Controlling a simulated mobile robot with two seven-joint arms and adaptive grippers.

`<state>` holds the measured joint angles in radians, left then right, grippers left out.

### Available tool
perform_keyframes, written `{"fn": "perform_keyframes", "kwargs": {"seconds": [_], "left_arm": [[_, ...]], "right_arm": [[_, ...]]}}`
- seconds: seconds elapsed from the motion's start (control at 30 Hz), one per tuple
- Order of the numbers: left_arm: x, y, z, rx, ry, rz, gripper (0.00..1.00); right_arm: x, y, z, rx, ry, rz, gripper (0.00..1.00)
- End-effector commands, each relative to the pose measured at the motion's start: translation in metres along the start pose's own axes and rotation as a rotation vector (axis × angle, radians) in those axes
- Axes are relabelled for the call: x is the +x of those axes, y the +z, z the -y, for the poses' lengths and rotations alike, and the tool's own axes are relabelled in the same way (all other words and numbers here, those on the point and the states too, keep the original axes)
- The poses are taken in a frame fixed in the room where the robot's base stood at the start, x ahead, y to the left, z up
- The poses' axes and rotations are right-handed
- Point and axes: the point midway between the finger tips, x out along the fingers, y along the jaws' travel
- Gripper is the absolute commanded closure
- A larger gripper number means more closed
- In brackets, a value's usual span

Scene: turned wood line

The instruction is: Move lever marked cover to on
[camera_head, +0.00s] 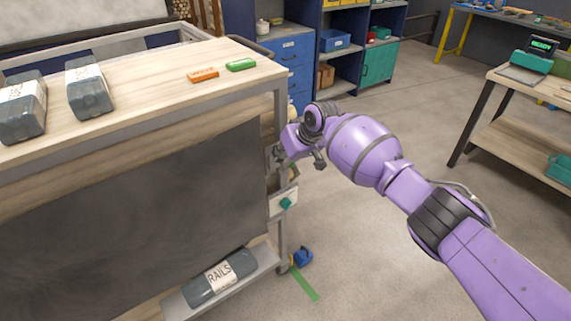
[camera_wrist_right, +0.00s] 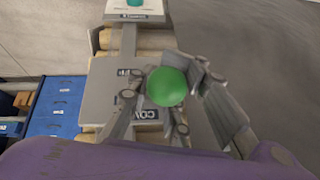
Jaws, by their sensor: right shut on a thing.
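The lever has a round green knob (camera_wrist_right: 167,87) and stands on a grey plate (camera_wrist_right: 103,88) in the right wrist view. A label below the knob starts with "COV" (camera_wrist_right: 146,140); the rest is hidden by a finger. A small dark mark on the plate beside the knob is too small to read surely. My right gripper (camera_wrist_right: 164,95) is shut on the knob, with fingers on both sides of it. In the head view my right gripper (camera_head: 281,154) is at the cart's right end, and the lever is hidden there. My left gripper is not in view.
A second plate with a teal knob (camera_head: 286,203) is lower on the cart's end. The wooden cart top (camera_head: 140,100) holds grey packs (camera_head: 90,88), an orange block (camera_head: 203,75) and a green block (camera_head: 240,65). A blue object (camera_head: 302,257) lies on the floor. Open floor is to the right.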

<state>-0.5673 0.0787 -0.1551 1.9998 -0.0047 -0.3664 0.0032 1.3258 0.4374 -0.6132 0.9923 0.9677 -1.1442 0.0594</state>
Motion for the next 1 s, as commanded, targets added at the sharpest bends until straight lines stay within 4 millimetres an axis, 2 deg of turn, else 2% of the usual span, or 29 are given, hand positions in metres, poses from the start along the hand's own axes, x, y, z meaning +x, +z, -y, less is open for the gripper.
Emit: {"fn": "perform_keyframes", "kwargs": {"seconds": [0.03, 0.4, 0.43, 0.53, 1.0], "left_arm": [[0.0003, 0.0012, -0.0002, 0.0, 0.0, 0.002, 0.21], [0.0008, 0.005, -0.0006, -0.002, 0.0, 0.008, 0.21], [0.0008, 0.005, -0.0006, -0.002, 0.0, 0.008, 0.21], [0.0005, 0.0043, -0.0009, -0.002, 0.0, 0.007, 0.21], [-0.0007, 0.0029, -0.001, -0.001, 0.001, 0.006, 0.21]], "right_arm": [[0.0029, 0.0019, 0.007, -0.001, -0.01, 0.011, 1.0], [0.0029, 0.0018, 0.0072, -0.001, -0.01, 0.014, 1.0], [0.0029, 0.0018, 0.0073, -0.001, -0.01, 0.013, 0.81], [0.0027, 0.0014, 0.0069, -0.001, -0.009, 0.012, 0.68], [-0.0035, -0.0006, 0.0016, 0.001, -0.002, 0.007, 0.68]]}}
